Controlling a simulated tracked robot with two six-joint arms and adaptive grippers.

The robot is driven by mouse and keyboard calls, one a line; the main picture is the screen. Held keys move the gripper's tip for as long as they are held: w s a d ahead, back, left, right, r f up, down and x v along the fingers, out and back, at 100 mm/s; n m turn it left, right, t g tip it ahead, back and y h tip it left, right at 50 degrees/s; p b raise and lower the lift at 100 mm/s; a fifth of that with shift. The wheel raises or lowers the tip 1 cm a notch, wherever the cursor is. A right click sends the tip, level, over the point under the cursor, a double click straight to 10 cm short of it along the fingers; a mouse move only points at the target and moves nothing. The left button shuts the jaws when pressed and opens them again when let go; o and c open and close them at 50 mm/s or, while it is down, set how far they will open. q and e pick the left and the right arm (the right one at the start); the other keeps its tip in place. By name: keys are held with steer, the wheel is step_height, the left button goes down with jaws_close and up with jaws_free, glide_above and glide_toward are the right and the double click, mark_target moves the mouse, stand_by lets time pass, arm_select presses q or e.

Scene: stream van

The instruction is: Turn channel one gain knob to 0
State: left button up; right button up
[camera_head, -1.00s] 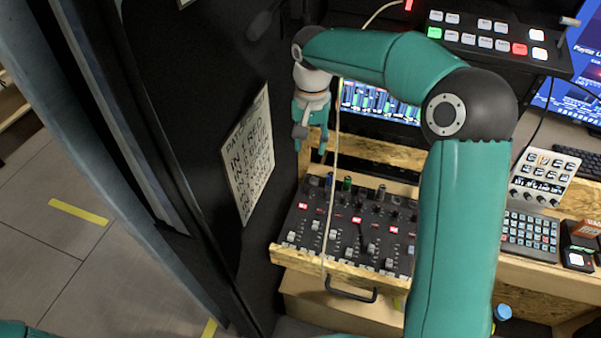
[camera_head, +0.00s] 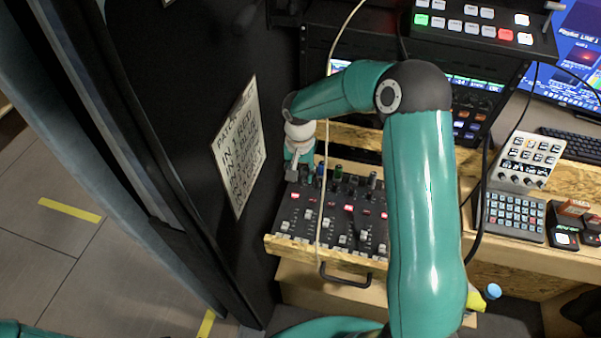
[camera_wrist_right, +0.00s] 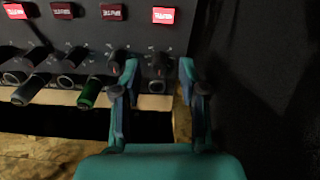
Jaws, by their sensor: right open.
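The black mixer panel (camera_head: 300,226) has rows of knobs, red-lit labels and faders. My right gripper (camera_head: 299,172) is at its upper left corner, fingers pointing down. In the right wrist view, the open fingers of my right gripper (camera_wrist_right: 159,68) stand on either side of a small dark knob (camera_wrist_right: 159,62), apparently the end-column gain knob, under a red-lit label (camera_wrist_right: 163,15). I cannot tell whether a finger touches it. In the head view this knob is hidden by the gripper. My left gripper is out of view.
A green-capped plug (camera_wrist_right: 90,92) and dark plugs stand left of the fingers in the wrist view. A pale cable (camera_head: 319,225) hangs across the mixer. A sign on a dark panel (camera_head: 240,150) stands close at left. A wooden edge (camera_head: 300,250) fronts the mixer.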

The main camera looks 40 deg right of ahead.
steer(key=shift+f, duration=0.7)
jaws_close()
steer(key=shift+d, duration=0.1)
